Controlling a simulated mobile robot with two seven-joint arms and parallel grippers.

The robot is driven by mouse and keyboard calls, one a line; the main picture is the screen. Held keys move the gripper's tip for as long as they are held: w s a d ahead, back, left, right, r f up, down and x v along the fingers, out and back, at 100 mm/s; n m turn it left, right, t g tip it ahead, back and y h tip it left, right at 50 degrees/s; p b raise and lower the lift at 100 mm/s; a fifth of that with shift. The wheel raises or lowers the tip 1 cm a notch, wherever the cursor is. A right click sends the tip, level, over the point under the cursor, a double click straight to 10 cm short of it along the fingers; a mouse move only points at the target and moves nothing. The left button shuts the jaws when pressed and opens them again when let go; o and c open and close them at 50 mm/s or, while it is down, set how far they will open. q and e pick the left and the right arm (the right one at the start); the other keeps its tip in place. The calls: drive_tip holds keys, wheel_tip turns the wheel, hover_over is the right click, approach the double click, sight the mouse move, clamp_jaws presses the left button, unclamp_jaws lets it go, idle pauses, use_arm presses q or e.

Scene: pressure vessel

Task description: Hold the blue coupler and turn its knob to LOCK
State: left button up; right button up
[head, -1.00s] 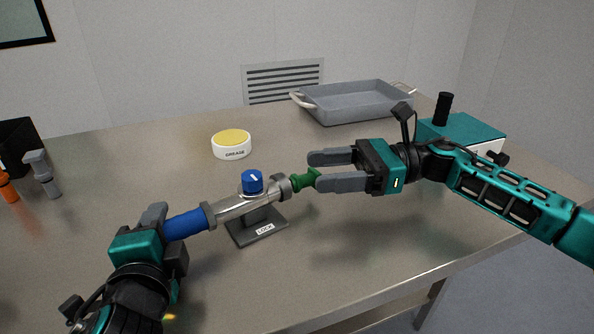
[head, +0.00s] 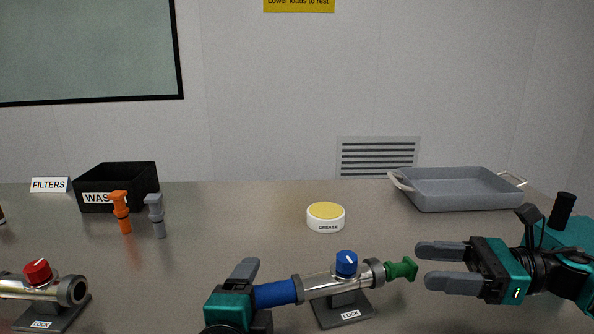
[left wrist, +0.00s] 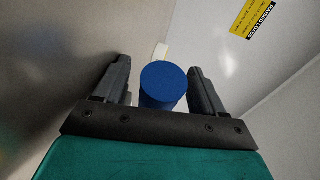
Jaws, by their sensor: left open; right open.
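The blue coupler is a metal tube with a blue sleeve (head: 275,293) at its left end and a blue knob (head: 346,263) with a white mark on top. It lies on a dark stand (head: 343,313) labelled LOCK. A green plug (head: 402,269) sits at its right end. My left gripper (head: 248,285) is open around or just behind the blue sleeve's end; in the left wrist view the blue end (left wrist: 164,84) shows between the spread fingers with gaps at both sides. My right gripper (head: 438,266) is open and empty, just right of the green plug, apart from it.
A similar coupler with a red knob (head: 38,272) stands at the left. A grease tin (head: 325,218) and a grey tray (head: 458,190) are behind.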

use_arm(q)
drive_tip(key=v, duration=0.7)
drive_tip(key=shift+s, duration=0.25)
drive_tip(key=shift+s, duration=0.15)
